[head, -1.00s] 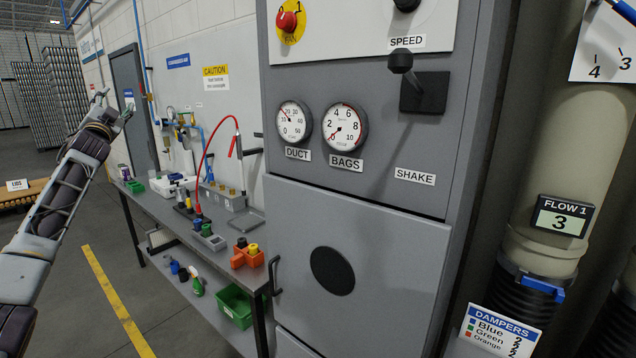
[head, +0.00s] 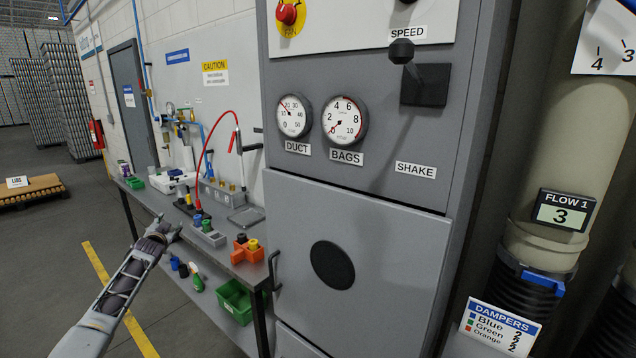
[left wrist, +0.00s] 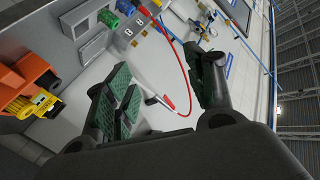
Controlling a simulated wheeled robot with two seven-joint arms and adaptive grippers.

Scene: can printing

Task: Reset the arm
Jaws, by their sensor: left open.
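My left arm comes in from the lower left in the head view. Its gripper (head: 168,230) is in front of the workbench (head: 150,205), near its front edge. In the left wrist view my left gripper (left wrist: 165,95) is open, its two green-padded fingers apart with nothing held between them. My right gripper is in neither view.
A grey cabinet (head: 380,240) with gauges and a shake lever (head: 402,52) fills the middle. An orange holder (head: 247,252) sits at the bench's right end, with a green bin (head: 235,302) below.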

